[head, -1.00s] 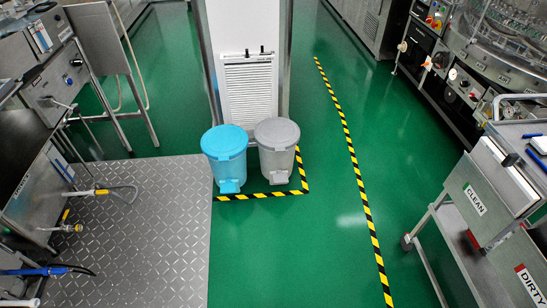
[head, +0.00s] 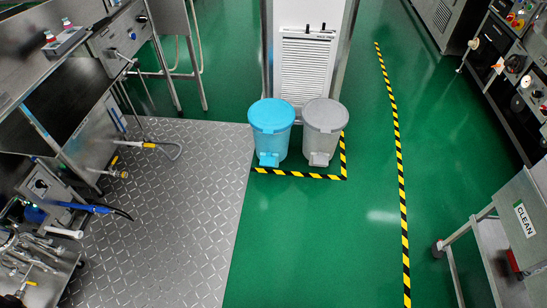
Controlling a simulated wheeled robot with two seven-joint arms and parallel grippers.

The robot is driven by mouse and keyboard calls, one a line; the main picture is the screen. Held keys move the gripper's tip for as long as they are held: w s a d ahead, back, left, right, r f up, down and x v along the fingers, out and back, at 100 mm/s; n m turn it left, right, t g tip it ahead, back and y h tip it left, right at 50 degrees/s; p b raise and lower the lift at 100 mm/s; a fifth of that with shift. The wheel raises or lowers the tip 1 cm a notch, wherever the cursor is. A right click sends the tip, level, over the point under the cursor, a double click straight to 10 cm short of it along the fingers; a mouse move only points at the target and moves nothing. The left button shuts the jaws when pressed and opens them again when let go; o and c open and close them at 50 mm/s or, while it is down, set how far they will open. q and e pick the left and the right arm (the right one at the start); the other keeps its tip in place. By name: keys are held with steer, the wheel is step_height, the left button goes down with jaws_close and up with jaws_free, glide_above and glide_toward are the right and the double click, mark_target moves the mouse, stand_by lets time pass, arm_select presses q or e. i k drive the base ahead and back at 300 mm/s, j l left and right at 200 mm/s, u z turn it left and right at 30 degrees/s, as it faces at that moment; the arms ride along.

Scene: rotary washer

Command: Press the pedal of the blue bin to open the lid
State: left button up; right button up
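The blue bin (head: 271,137) stands upright on the green floor in the middle of the head view, in front of a white louvred panel. Its round lid (head: 271,115) is shut. Its blue pedal (head: 268,159) sticks out at the bottom front and faces me. A grey bin (head: 323,133) with its lid shut stands close on the right of the blue one. Neither of my grippers shows in the head view.
Yellow and black tape (head: 300,174) edges the floor by the bins. A metal tread plate (head: 165,220) lies at left beside steel sinks with hoses. A cart (head: 505,240) marked CLEAN stands at right. Green floor (head: 320,240) in front of the bins is clear.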

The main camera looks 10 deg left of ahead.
mark_target(269, 161)
steer(key=i+j+z, duration=0.3)
steer(key=i+j, duration=0.25)
steer(key=i+j+z, duration=0.35)
steer(key=i+j, duration=0.15)
steer(key=j, duration=0.15)
steer(key=i+j+z, duration=0.15)
steer(key=j, duration=0.2)
steer(key=i+j+z, duration=0.15)
steer(key=j, duration=0.25)
steer(key=i+j+z, duration=0.2)
steer(key=j, duration=0.25)
